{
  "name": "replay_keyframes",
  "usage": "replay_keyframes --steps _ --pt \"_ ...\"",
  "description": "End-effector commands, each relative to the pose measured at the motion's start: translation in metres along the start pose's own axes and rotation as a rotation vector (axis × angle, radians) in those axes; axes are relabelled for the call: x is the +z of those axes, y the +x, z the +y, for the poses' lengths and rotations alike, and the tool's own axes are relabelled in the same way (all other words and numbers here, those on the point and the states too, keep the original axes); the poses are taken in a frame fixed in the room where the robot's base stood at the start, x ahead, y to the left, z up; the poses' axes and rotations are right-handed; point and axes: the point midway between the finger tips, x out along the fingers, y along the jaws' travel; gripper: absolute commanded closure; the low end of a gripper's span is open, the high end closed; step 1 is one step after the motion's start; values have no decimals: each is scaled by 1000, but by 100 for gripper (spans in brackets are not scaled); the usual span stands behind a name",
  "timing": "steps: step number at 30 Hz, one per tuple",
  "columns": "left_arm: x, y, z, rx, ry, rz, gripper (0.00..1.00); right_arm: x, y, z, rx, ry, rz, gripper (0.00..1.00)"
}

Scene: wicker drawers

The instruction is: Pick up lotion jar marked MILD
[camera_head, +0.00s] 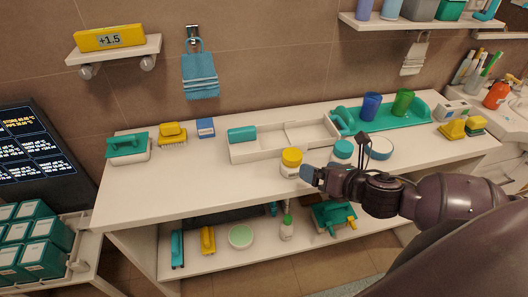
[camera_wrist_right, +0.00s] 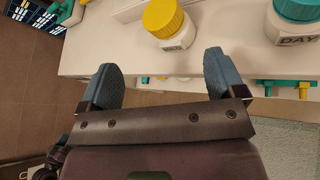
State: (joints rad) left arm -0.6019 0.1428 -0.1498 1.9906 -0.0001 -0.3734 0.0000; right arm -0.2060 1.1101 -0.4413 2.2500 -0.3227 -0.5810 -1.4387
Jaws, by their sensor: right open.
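A white jar with a yellow lid (camera_head: 291,162) stands upright near the front edge of the counter. It also shows in the right wrist view (camera_wrist_right: 168,22), beyond the fingertips, with a dark label too small to read surely. A white jar with a teal lid (camera_head: 342,152) stands to its right; its label reads DAY in the right wrist view (camera_wrist_right: 297,15). My right gripper (camera_head: 310,173) is at the counter's front edge, just right of the yellow-lidded jar. Its blue fingers (camera_wrist_right: 160,62) are spread and empty, apart from the jar. My left gripper is not in view.
A white divided tray (camera_head: 285,139) lies behind the jars, and a teal tray (camera_head: 385,119) with cups is at the back right. A round blue-rimmed container (camera_head: 380,148) is near my right arm. The counter (camera_head: 190,185) is clear at front left.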

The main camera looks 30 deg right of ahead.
Motion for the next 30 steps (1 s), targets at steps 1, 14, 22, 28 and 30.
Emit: replay_keyframes --steps 1,14,22,28,30 --pt "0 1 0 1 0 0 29 0 -1 1 -3 -79 -4 11" --pt "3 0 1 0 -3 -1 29 3 6 -2 -26 -417 -15 11" --pt "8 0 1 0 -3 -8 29 4 41 -3 -26 -414 -15 11" --pt "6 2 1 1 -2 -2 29 4 55 -3 -24 -414 -13 11" --pt "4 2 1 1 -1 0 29 4 58 -3 -25 -414 -13 11"
